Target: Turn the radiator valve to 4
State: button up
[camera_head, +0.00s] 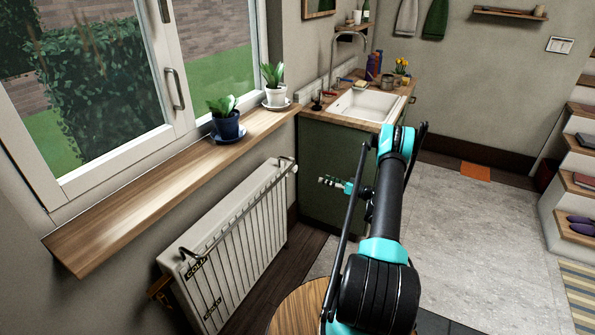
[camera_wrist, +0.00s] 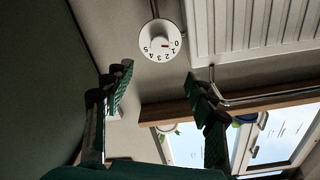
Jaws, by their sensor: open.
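The radiator valve (camera_wrist: 158,44) is a round white dial with numbers 0 to 5 in the wrist view, seen upside down. Its short red mark points toward the 0. In the head view, a small pale knob (camera_head: 294,167) shows at the radiator's far upper end; its numbers cannot be read. My gripper (camera_wrist: 158,74) is open and empty, its two green-padded fingers spread apart with the dial beyond and between their tips. In the head view my gripper (camera_head: 323,181) points left toward the radiator's far end, apart from the knob.
The white radiator (camera_head: 236,240) stands under a wooden windowsill (camera_head: 150,205) with two potted plants (camera_head: 227,118). A green sink cabinet (camera_head: 335,165) stands just beyond my gripper. A round wooden tabletop (camera_head: 295,308) is in front. Open floor (camera_head: 480,230) lies to the right.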

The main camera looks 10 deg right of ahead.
aim_at(296, 169)
jog(key=x, duration=1.6)
jog(key=shift+w+a, duration=0.1)
jog(key=shift+a, duration=0.1)
jog(key=shift+c, duration=0.2)
jog(key=c, duration=1.1)
